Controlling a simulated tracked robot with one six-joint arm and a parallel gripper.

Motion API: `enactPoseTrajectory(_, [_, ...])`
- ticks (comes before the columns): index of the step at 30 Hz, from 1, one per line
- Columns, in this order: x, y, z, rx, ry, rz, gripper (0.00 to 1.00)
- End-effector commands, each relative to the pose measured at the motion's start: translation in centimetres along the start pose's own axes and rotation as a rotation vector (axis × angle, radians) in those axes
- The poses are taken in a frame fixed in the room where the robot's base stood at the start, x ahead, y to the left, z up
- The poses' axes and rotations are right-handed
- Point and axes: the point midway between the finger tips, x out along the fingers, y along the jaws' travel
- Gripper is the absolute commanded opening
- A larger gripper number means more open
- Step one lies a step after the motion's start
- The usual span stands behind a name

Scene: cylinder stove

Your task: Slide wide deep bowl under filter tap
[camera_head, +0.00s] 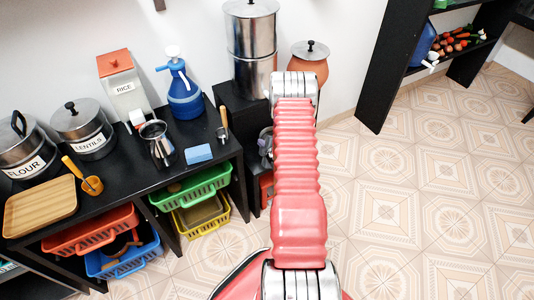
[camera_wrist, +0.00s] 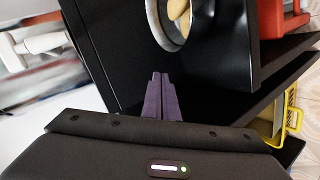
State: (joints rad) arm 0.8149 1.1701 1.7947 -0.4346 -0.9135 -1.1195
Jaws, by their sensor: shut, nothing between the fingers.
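In the wrist view my gripper (camera_wrist: 162,82) is shut and empty; its dark purple fingertips are together over a black surface. A round metal-rimmed vessel (camera_wrist: 152,18), possibly the wide deep bowl, is cut off by the top edge just beyond the fingertips, with something pale inside. A white tap-like piece (camera_wrist: 40,45) shows blurred at the left, apart from the gripper. In the head view the tall steel filter (camera_head: 251,45) stands on a black stand behind my red arm. Its tap does not show clearly. My gripper is hidden there.
The black counter (camera_head: 112,170) at left holds pots, a blue bottle (camera_head: 183,95) and a steel jug (camera_head: 157,143). Coloured baskets sit beneath. A clay pot (camera_head: 311,68) stands right of the filter. Tiled floor (camera_head: 430,190) at right is clear. A red object (camera_wrist: 282,18) shows top right in the wrist view.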

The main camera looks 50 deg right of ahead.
Motion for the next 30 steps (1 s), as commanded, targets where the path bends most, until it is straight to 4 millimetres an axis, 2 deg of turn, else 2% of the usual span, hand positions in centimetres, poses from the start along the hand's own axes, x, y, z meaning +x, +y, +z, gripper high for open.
enactPoseTrajectory(1, [-0.3,1.0,-0.9,0.024,-0.012,-0.022,0.00])
enactPoseTrajectory(11, [-4.1,4.2,-5.5,0.231,-0.145,-0.196,0.00])
enactPoseTrajectory(20, [-9.7,6.5,-10.4,0.402,-0.268,-0.306,0.00])
enactPoseTrajectory(30, [-16.7,9.8,-17.4,0.518,-0.335,-0.359,0.00])
